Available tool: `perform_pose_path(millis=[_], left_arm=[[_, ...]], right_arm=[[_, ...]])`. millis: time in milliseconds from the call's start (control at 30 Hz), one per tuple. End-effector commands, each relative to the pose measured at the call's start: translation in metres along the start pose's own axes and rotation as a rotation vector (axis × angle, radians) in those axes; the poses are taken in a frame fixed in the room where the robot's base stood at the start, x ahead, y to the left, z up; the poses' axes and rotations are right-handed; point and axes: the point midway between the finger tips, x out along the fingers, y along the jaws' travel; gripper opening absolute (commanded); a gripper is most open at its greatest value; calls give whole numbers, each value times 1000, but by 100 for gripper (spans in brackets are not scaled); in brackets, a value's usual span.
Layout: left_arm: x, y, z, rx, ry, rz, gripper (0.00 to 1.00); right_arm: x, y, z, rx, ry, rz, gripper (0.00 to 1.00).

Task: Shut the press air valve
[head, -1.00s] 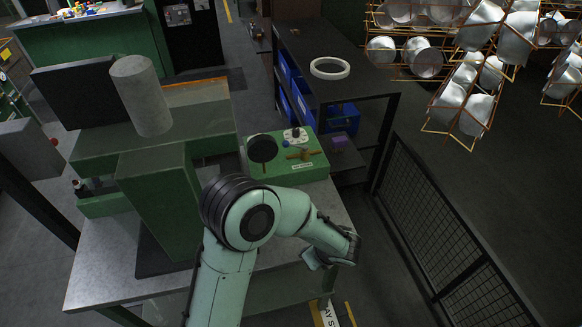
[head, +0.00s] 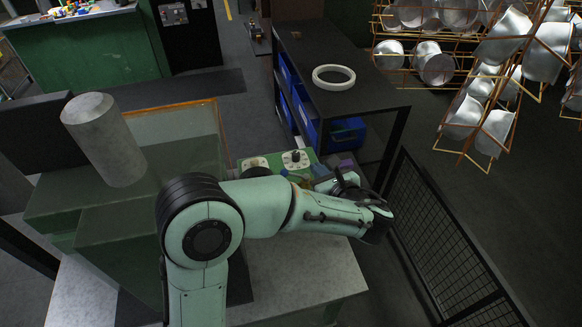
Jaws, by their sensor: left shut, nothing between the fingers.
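The green valve box (head: 273,160) stands at the back edge of the press table, mostly hidden behind my left arm. On its top I see a white plate with a dark knob (head: 295,157) and another pale plate (head: 256,163) to its left. The brass valve handle and the label are covered by my arm, so I cannot tell the valve's position. My left gripper (head: 338,186) is at the right end of the box, bent back toward it from the wrist. It is shut and holds nothing; whether it touches the handle is hidden. My right gripper is not in view.
The green press with a grey cylinder (head: 105,140) fills the left. A dark shelf with a white ring (head: 334,77) and blue bins (head: 342,131) stands behind the box. A mesh fence (head: 445,245) is close on the right. Racks of metal pots (head: 435,64) hang at upper right.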

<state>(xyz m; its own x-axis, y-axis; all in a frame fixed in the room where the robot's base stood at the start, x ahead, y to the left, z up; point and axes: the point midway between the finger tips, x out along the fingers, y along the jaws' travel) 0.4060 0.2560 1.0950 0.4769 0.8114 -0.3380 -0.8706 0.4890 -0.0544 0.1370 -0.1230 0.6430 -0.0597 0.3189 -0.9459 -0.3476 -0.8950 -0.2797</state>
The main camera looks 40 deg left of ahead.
Motion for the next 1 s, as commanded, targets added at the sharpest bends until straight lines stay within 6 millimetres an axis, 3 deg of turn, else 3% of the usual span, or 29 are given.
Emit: perform_pose_path(millis=[33, 100, 300, 500, 1000], left_arm=[[9, 13, -42, 25, 14, 10, 0], [16, 19, -68, 36, 20, 15, 0], [27, 27, -110, 48, 28, 20, 0], [32, 30, -125, 51, 31, 22, 0], [37, 30, -125, 51, 30, 23, 0]], right_arm=[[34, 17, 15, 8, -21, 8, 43], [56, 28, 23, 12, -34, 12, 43], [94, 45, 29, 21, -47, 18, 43], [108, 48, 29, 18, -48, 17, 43], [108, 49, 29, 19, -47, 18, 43]])
